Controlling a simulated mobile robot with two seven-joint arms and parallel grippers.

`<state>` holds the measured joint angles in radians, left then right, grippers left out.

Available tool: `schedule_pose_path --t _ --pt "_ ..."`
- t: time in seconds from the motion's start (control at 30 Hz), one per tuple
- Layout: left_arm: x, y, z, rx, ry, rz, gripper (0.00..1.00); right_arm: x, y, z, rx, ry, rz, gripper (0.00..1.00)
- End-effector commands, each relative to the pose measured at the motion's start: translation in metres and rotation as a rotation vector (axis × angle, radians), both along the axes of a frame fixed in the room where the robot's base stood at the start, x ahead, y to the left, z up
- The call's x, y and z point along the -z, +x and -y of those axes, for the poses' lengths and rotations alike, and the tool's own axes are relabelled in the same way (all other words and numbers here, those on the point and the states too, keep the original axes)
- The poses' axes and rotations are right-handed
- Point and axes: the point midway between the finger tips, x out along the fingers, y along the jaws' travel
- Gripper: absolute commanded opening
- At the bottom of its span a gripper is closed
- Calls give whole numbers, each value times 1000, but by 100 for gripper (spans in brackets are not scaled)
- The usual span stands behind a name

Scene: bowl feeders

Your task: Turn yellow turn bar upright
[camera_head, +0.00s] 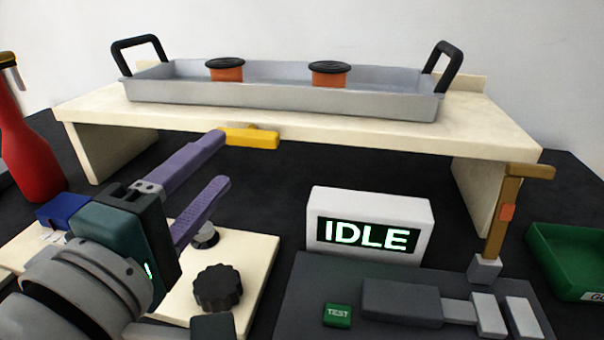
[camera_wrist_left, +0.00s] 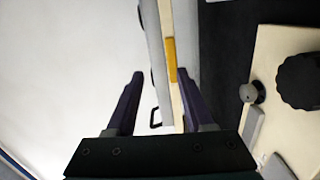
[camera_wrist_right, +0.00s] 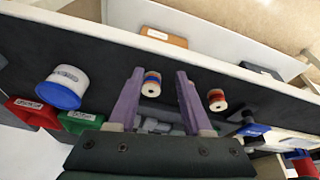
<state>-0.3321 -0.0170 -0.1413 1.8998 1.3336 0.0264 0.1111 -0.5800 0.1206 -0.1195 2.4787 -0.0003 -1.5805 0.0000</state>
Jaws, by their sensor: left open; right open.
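The yellow turn bar (camera_head: 250,138) lies level along the front edge of the raised cream shelf (camera_head: 400,129) in the head view. In the left wrist view the yellow turn bar (camera_wrist_left: 171,60) shows ahead, between the lines of the two fingers and nearer the right one. My left gripper (camera_head: 223,160) is open and empty, with its upper fingertip close to the bar's left end; I cannot tell whether they touch. My right gripper (camera_wrist_right: 160,72) is open in the right wrist view, away from the bar, and is not visible in the head view.
A grey tray (camera_head: 280,99) with two orange, black-topped cups stands on the shelf. Below are a white IDLE display (camera_head: 369,222), a black knob (camera_head: 218,287), a brown post (camera_head: 500,215) and a green bin (camera_head: 570,270). A red bottle (camera_head: 28,150) stands left. Spools (camera_wrist_right: 151,83) show in the right wrist view.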

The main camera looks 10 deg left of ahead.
Motion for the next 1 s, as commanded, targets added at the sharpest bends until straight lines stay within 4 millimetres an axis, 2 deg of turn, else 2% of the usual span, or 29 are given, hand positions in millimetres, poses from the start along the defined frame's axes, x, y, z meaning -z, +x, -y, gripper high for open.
schedule_pose_path --t 0.03,0.1,0.27,0.7,0.83,1.0 --pt "17 2 -5 -28 -27 -5 52 15 0 0 0 0 0 50" --pt "22 3 -10 -56 -54 -9 52 18 0 0 0 0 0 50" --pt "20 14 -13 -72 -69 -11 52 14 0 0 0 1 1 50" --pt "21 87 -10 -69 -65 -9 52 16 0 -1 0 1 2 50" --pt "21 98 -10 -68 -64 -10 52 18 0 -1 0 1 2 50" --pt "21 102 -9 -68 -64 -11 52 18 0 -1 0 1 2 50"
